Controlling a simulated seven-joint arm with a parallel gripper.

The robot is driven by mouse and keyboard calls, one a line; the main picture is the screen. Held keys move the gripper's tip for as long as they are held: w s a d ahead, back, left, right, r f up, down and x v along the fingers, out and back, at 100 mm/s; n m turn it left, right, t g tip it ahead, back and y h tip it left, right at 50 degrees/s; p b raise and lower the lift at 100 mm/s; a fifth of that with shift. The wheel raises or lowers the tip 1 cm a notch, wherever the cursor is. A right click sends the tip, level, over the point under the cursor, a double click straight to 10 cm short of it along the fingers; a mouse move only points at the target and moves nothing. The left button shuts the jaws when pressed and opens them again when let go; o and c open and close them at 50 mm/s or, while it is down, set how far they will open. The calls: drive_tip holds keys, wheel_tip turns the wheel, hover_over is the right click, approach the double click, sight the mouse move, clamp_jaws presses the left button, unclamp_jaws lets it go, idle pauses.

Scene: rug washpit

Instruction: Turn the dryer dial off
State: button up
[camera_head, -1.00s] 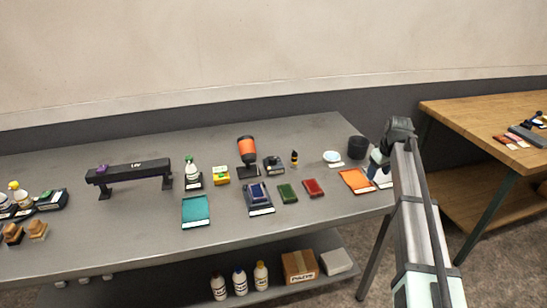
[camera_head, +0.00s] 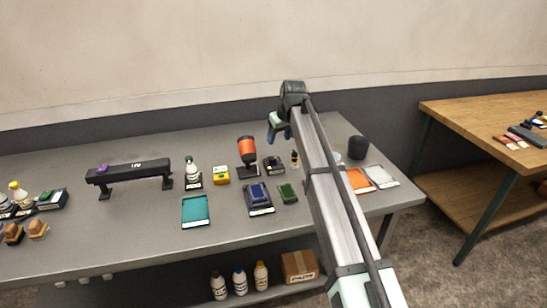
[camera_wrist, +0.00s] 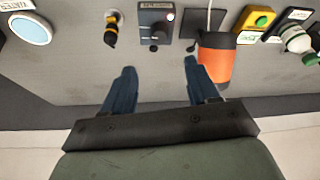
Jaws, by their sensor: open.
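A small dark grey control box (camera_head: 273,164) sits on the grey table, just right of the orange and black dryer (camera_head: 247,148). In the wrist view the box (camera_wrist: 155,18) carries a pale label and a round dark dial (camera_wrist: 158,37) near its wall-side edge. The dial's setting is too small to read. The orange dryer body (camera_wrist: 216,62) shows there beside it. My gripper (camera_head: 278,131) is open and empty, above the back of the table near the box. In the wrist view its blue fingers (camera_wrist: 158,78) are spread apart, and the dial lies beyond the gap between them.
A yellow box with a green button (camera_head: 221,175) and a white spray bottle (camera_head: 192,172) are left of the dryer. A dark cup (camera_head: 358,147) stands at the right edge. The wall is close behind.

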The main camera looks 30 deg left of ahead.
sight(273, 158)
drive_tip(key=x, duration=1.2)
drive_tip(key=shift+w+f, duration=0.1)
drive_tip(key=shift+f, duration=0.3)
drive_tip(key=c, duration=1)
